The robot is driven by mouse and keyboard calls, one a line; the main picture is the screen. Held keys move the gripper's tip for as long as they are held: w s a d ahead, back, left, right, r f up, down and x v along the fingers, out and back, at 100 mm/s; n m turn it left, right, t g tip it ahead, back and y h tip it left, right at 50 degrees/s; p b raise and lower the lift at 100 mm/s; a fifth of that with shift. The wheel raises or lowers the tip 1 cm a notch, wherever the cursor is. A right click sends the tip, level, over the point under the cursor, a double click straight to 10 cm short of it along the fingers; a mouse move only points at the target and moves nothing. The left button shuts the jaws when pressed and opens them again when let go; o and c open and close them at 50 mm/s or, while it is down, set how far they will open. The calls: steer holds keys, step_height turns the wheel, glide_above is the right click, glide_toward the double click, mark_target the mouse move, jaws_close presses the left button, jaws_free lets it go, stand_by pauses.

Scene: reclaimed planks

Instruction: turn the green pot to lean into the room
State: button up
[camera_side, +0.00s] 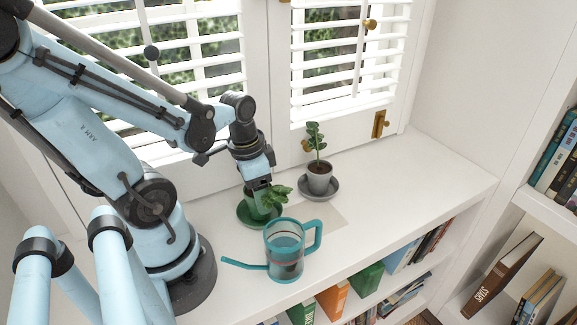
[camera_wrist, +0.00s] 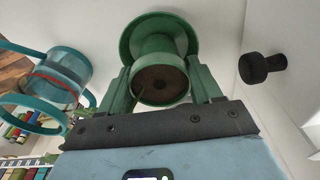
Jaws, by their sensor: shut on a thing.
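The green pot (camera_side: 252,207) stands on a green saucer (camera_side: 243,219) on the white shelf top, close to the window. Its leafy plant (camera_side: 274,196) shows to the right of my gripper, leaning right and a little toward the room side. My gripper (camera_side: 261,187) reaches down over the pot from above. In the wrist view, my gripper (camera_wrist: 162,88) has a finger on each side of the green pot (camera_wrist: 160,82), shut on it, with dark soil showing. The saucer (camera_wrist: 128,45) shows beyond the pot. Most of the stem is hidden.
A teal watering can (camera_side: 284,256) stands just in front of the pot, its spout pointing left. A grey pot (camera_side: 319,180) with a plant stands on a grey saucer behind right. White shutters (camera_side: 340,60) rise behind. The shelf top at right (camera_side: 430,180) is clear.

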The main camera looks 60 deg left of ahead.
steer(key=shift+f, duration=0.1)
steer(key=o, duration=1.5)
